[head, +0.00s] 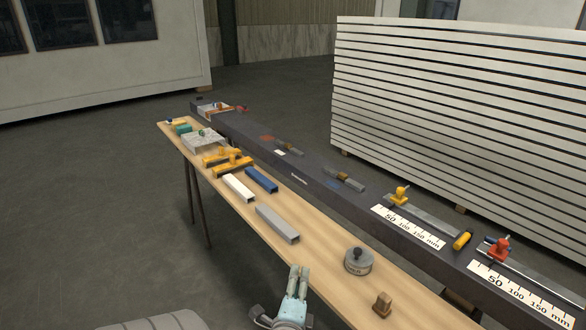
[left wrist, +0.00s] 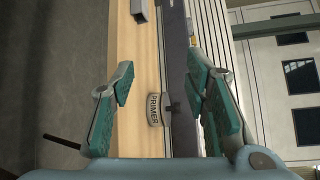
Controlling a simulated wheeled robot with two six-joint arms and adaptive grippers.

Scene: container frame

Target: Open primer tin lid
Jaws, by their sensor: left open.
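The primer tin (head: 358,267) is a short grey round tin standing upright on the wooden bench, with its lid (head: 357,252) on top and a dark knob on the lid. In the left wrist view the tin (left wrist: 153,110) shows its PRIMER label, and the dark knob (left wrist: 172,107) points right. My left gripper (head: 298,268) is open and empty, to the left of the tin in the head view and apart from it. In the left wrist view the tin appears between the spread teal fingers (left wrist: 158,82). My right gripper is not in view.
A small wooden block (head: 382,304) stands near the tin. Grey (head: 277,223), white (head: 238,187) and blue (head: 261,180) bars lie farther along the bench (head: 322,253). A dark beam (head: 320,187) with clamps and scales runs alongside.

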